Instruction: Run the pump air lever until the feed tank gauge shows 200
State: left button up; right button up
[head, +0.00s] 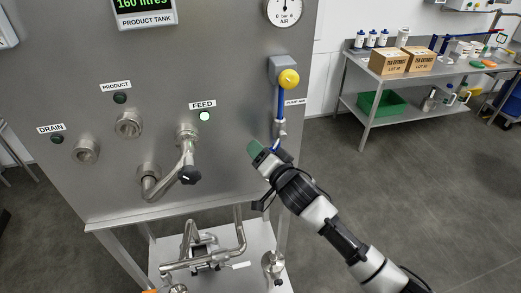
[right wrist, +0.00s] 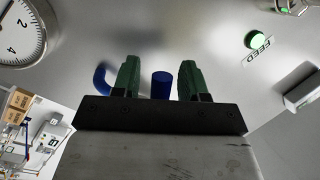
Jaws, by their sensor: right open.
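The pump air label (head: 294,101) is on the right of the steel panel, beside a blue hose (head: 281,105) and a small metal valve (head: 281,128). A blue lever piece (head: 276,144) shows below the valve, partly hidden by my right gripper. My right gripper (head: 256,149) has green fingers and is just below the valve. In the right wrist view its fingers (right wrist: 160,80) are apart with a blue cylinder (right wrist: 162,85) between them, gaps on both sides. A product tank display (head: 143,8) reads 160 litres. No feed tank gauge is in view. My left gripper is not in view.
A yellow knob (head: 289,79) on a grey block sits above the hose, below the air gauge (head: 285,10). The feed lamp (head: 204,116) glows green above a bent pipe with a black knob (head: 190,175). A steel table (head: 350,95) with boxes stands at the back right.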

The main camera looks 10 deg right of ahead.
grip_shut()
dwell(0.5)
jog(key=shift+a+r+m+t+h+p, duration=0.1)
jog(key=shift+a+r+m+t+p, duration=0.15)
jog(key=shift+r+m+t, duration=0.8)
jog(key=shift+a+r+m+g+h+p, duration=0.1)
jog(key=shift+a+r+m+g+p, duration=0.3)
jog(key=shift+m, duration=1.4)
jog(key=shift+a+r+m+t+h+p, duration=0.1)
jog(key=shift+r+m+t, duration=0.7)
jog(key=shift+m, duration=0.65)
jog(key=shift+r, duration=0.15)
grip_release()
